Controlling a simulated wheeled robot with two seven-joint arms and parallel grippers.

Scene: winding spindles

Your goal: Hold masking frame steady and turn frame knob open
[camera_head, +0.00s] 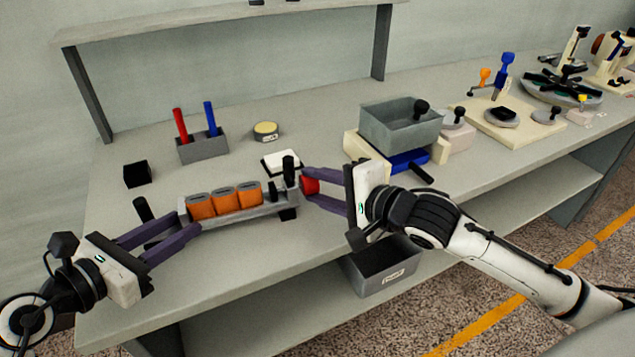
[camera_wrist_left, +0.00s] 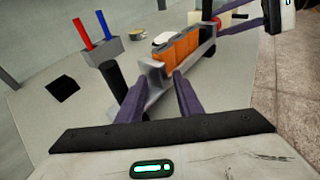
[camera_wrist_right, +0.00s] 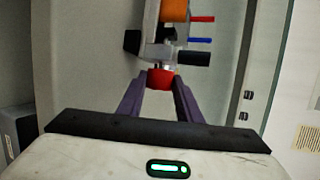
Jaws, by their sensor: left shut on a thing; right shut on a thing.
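The masking frame (camera_head: 255,212) is a long grey holder with three orange spools (camera_head: 224,200) seated in a row. My left gripper (camera_head: 188,221) is shut on the frame's left end; the left wrist view shows its fingers either side of the grey end piece (camera_wrist_left: 154,78). The red frame knob (camera_head: 311,185) sits at the frame's right end. My right gripper (camera_head: 305,184) is shut on it; the right wrist view shows the red knob (camera_wrist_right: 161,78) between the fingertips. The knob's turn angle cannot be told.
A black handle (camera_head: 142,208) stands by the frame's left end, and a black post (camera_head: 288,168) by its right. Behind are a grey holder with red and blue rods (camera_head: 203,147), a black block (camera_head: 137,174) and a yellow-topped tin (camera_head: 266,131). A grey bin (camera_head: 398,128) stands right.

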